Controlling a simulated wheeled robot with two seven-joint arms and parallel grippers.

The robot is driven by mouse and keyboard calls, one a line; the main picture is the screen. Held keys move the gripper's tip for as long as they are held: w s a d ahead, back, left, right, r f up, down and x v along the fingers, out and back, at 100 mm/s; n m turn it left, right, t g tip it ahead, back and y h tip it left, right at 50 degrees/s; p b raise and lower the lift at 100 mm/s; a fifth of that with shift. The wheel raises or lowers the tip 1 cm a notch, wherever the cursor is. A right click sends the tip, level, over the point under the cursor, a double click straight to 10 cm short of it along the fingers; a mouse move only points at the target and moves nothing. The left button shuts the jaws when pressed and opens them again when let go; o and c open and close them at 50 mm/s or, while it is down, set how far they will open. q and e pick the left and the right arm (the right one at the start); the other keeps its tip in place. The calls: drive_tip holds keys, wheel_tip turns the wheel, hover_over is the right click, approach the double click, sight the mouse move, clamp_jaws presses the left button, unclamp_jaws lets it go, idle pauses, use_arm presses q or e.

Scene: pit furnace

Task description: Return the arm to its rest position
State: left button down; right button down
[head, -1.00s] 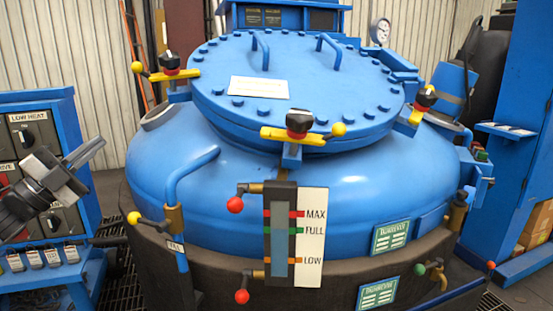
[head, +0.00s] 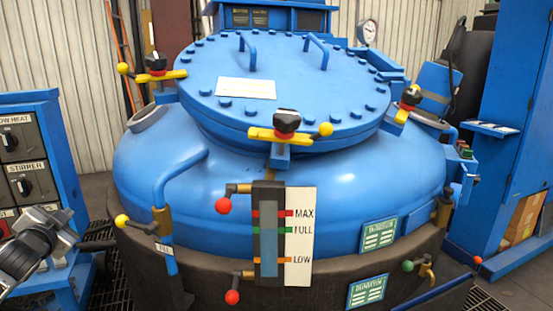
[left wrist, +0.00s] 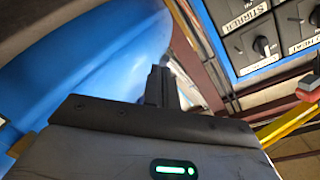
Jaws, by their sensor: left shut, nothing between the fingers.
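My left gripper (head: 58,226) is at the lower left of the head view, partly cut off by the picture edge with its arm. It is in front of the blue control cabinet (head: 58,140) and left of the blue furnace vessel (head: 190,215). In the left wrist view its dark fingers (left wrist: 161,86) are together with nothing between them. The cabinet's black knobs, such as the stirrer knob (head: 23,187), are apart from it; they also show at the upper right of the wrist view. My right gripper is not in view.
The round bolted lid (head: 290,95) is on the vessel, with yellow-handled clamps around it. A fill pipe (head: 165,180) with a yellow-ball valve stands between the cabinet and the level gauge (head: 300,235). Dark floor grating shows between cabinet and vessel.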

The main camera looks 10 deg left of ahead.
use_arm(q)
drive_tip(key=s+d+f+g+h, duration=0.1)
drive_tip(key=s+d+f+h, duration=0.3)
drive_tip(key=d+f, duration=0.7)
drive_tip(key=s+d+f+g+h, duration=0.15)
drive_tip(key=s+d+f, duration=0.35)
drive_tip(key=d+f, duration=0.5)
drive_tip(key=s+d+f+n+g+h, duration=0.1)
drive_tip(key=s+d+f+h, duration=0.1)
drive_tip(key=s+d, duration=0.6)
drive_tip(key=s+d+f+n+g+h, duration=0.1)
drive_tip(key=s+d+f+h, duration=0.1)
drive_tip(key=s+d, duration=0.7)
drive_tip(key=d+f, duration=0.1)
drive_tip(key=d, duration=0.2)
drive_tip(key=shift+s+d+n, duration=0.25)
drive_tip(key=shift+s+n, duration=0.05)
drive_tip(key=shift+n, duration=0.1)
drive_tip(key=shift+f, duration=0.15)
